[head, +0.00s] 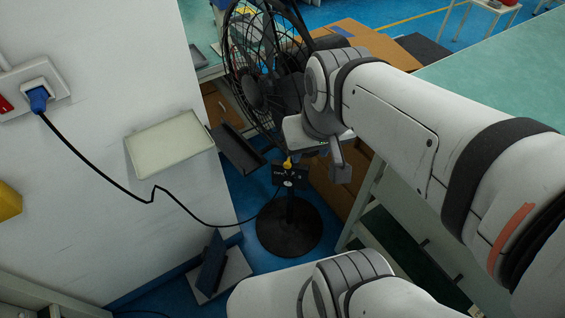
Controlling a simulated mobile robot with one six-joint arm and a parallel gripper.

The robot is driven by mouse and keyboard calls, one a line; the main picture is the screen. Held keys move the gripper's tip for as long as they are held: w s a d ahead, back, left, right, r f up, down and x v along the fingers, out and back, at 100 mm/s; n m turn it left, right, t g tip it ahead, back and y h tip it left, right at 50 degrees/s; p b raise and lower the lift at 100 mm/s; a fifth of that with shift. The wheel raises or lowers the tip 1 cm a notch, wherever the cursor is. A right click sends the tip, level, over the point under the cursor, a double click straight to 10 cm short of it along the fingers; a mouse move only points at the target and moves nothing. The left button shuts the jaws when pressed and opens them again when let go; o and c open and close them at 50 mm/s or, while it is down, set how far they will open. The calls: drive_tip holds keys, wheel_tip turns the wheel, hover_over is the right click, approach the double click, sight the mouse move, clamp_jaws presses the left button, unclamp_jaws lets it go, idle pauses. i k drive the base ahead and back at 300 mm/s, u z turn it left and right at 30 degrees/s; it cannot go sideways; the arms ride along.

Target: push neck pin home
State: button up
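A black pedestal fan (252,80) stands upright with its round base (289,232) on the blue floor. A small yellow piece (288,162), which looks like the neck pin, shows just above the fan's dark control box (290,178). I cannot tell how deep it sits. My gripper (338,172) is at the end of my arm, close to the right of the yellow piece in the picture. One grey finger shows, pointing down; the other is not clearly visible. I cannot tell whether the gripper touches the fan.
A black cord runs from the blue plug (38,96) in the wall socket toward the fan. A pale panel (170,143) is on the white wall, with a dark plate (237,150) beside it. A green-topped bench (500,75) stands at right. A blue-grey stand (213,265) is on the floor.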

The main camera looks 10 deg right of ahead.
sight(287, 165)
drive_tip(key=z, duration=1)
drive_tip(key=k, duration=1.2)
drive_tip(key=u, duration=0.85)
drive_tip(key=i, duration=1)
drive_tip(key=u, duration=0.1)
